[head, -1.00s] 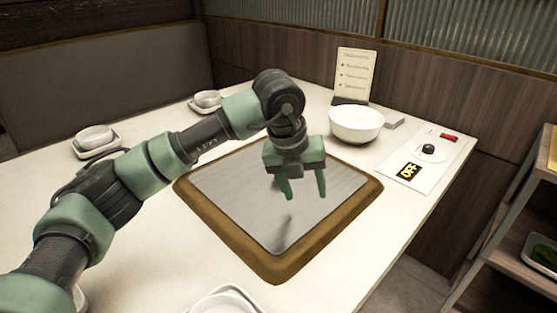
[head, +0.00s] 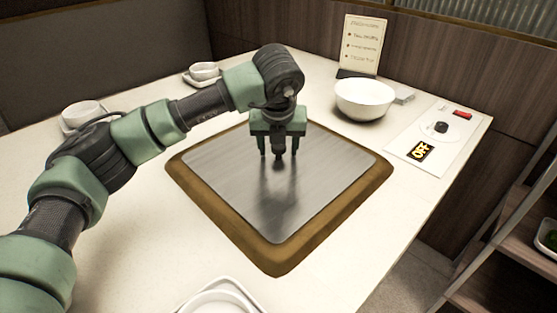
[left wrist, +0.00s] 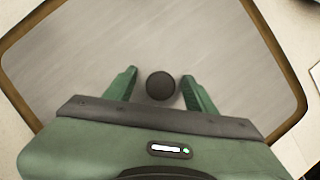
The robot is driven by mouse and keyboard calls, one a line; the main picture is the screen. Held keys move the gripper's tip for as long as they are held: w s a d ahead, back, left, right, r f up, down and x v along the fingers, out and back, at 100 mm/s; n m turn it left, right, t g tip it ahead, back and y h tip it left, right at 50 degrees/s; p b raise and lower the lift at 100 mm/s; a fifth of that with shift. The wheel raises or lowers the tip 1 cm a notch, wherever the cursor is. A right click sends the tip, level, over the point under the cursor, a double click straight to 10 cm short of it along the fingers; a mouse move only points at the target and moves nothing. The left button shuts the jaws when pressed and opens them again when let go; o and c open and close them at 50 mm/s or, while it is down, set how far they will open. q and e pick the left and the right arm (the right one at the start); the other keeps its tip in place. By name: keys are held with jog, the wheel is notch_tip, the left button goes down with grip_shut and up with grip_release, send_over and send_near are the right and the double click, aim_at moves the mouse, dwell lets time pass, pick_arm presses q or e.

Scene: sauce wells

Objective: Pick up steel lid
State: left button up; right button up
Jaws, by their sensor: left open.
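The steel lid (head: 300,190) is a flat, brushed square plate set in a brown wooden frame (head: 225,226) on the table. Its round black knob shows in the left wrist view (left wrist: 160,86). My left gripper (head: 278,153) points down over the lid, toward its far part. It is open, with one green finger on each side of the knob. In the left wrist view, gaps show between the knob and both fingers (left wrist: 159,77). My right gripper is out of view.
A white bowl (head: 364,98) and a menu stand (head: 361,45) are behind and right of the lid. A control panel marked OFF (head: 436,138) lies at the right. Small bowls on saucers (head: 85,112) are at the left, and white dishes (head: 222,300) at the near edge.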

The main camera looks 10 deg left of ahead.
pick_arm(q)
grip_shut()
jog(key=shift+r, duration=0.1)
